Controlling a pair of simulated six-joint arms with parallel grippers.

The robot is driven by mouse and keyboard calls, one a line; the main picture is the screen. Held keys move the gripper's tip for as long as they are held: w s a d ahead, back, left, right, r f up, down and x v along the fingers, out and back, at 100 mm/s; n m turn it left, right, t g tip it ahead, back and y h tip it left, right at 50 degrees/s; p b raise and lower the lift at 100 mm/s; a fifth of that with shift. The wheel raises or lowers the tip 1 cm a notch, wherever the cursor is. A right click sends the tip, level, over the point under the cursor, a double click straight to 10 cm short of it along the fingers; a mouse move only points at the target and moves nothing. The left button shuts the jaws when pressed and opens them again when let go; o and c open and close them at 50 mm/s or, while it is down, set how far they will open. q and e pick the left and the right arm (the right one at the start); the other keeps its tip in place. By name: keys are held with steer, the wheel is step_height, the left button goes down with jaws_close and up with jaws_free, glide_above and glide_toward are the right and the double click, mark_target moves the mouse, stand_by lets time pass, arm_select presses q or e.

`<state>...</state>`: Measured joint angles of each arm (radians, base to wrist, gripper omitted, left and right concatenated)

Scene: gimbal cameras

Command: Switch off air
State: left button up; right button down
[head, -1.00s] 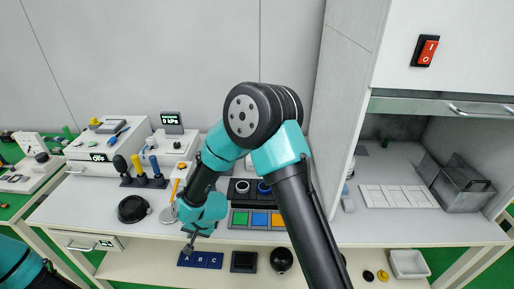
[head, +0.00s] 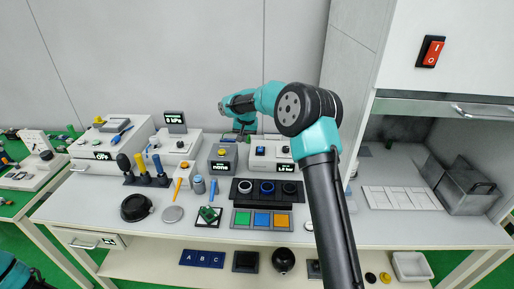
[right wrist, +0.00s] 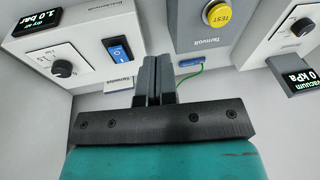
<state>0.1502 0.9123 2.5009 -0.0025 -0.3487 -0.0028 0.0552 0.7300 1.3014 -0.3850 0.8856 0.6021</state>
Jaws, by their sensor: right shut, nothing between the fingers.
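The air box (head: 271,153) is a white unit at the back of the bench with a display reading 1.0 bar. Its blue rocker switch (head: 260,151) also shows in the right wrist view (right wrist: 117,51), beside a black knob (right wrist: 62,68). My right gripper (head: 241,133) is behind and left of the switch in the head view. In the right wrist view its dark fingers (right wrist: 155,75) are shut and empty, to the right of the switch; contact cannot be told. My left gripper is out of view; only a bit of that arm shows at the lower left.
A grey tester (head: 223,158) with a yellow button stands left of the air box. A vacuum unit (head: 175,150) reading 0 kPa is further left. Ring stands (head: 267,187) and colored pads (head: 262,220) lie in front. A red rocker switch (head: 430,51) is on the cabinet.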

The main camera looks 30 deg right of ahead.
step_height(320, 180, up, 5)
steer(key=m+h, duration=0.1)
steer(key=h, duration=0.1)
glide_above(261, 151)
steer(key=s, duration=0.2)
steer(key=shift+w+a+f+g, duration=0.2)
steer(key=shift+w+a+g, duration=0.1)
steer(key=shift+a, duration=0.15)
steer(key=x, duration=0.8)
steer(key=s+x, duration=0.1)
steer(key=x, duration=0.3)
steer(key=shift+a+f, duration=0.3)
steer(key=shift+a, duration=0.05)
steer(key=shift+a+f, duration=0.1)
steer(key=shift+f, duration=0.65)
